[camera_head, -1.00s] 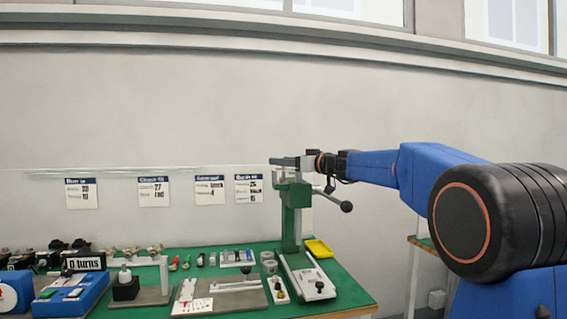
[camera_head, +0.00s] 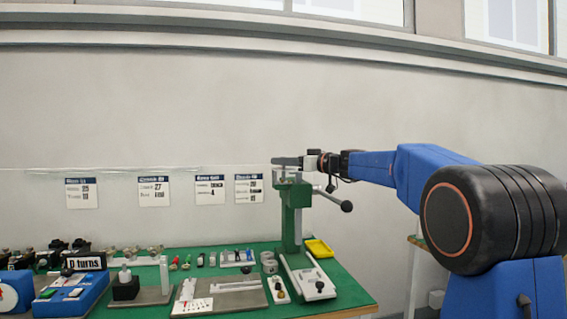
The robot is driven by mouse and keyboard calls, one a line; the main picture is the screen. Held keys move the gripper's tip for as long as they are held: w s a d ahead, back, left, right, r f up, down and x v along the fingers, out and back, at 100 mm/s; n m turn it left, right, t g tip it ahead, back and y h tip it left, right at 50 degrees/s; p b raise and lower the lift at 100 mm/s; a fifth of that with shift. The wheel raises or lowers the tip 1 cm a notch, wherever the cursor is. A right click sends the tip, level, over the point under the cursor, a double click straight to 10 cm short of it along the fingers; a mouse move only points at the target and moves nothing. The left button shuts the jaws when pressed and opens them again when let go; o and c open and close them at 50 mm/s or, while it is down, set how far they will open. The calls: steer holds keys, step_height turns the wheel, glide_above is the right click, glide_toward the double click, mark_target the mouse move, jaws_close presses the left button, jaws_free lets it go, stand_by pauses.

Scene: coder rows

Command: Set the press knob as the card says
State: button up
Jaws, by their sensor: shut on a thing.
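The green press (camera_head: 291,215) stands upright at the back right of the green bench. A lever with a dark ball end (camera_head: 346,206) sticks out to its right. My gripper (camera_head: 285,161) is at the very top of the press, reaching in from the right. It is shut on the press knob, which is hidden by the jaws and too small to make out. Several white cards with dark headings hang on the wall. The rightmost card (camera_head: 249,188) is nearest the press; its small print is too blurred to read surely.
The green bench top (camera_head: 345,283) holds a yellow tray (camera_head: 318,248), a white fixture (camera_head: 307,277), grey cylinders (camera_head: 268,262) and a grey plate with a slot. A blue box (camera_head: 72,295) and a "turns" display (camera_head: 85,263) stand at the left. The wall behind is bare above the cards.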

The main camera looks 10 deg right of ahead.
steer(key=n+g+y, duration=0.2)
steer(key=n+g, duration=0.1)
steer(key=g, duration=0.1)
steer(key=n+g+y, duration=0.3)
steer(key=g, duration=0.1)
steer(key=shift+w, duration=0.1)
steer(key=shift+n+g+y, duration=0.2)
steer(key=shift+n+g, duration=0.9)
steer(key=shift+g, duration=0.6)
steer(key=shift+n+g+y, duration=0.2)
steer(key=shift+n+g, duration=0.9)
steer(key=shift+g, duration=0.9)
steer(key=o, duration=1)
steer(key=shift+o, duration=0.2)
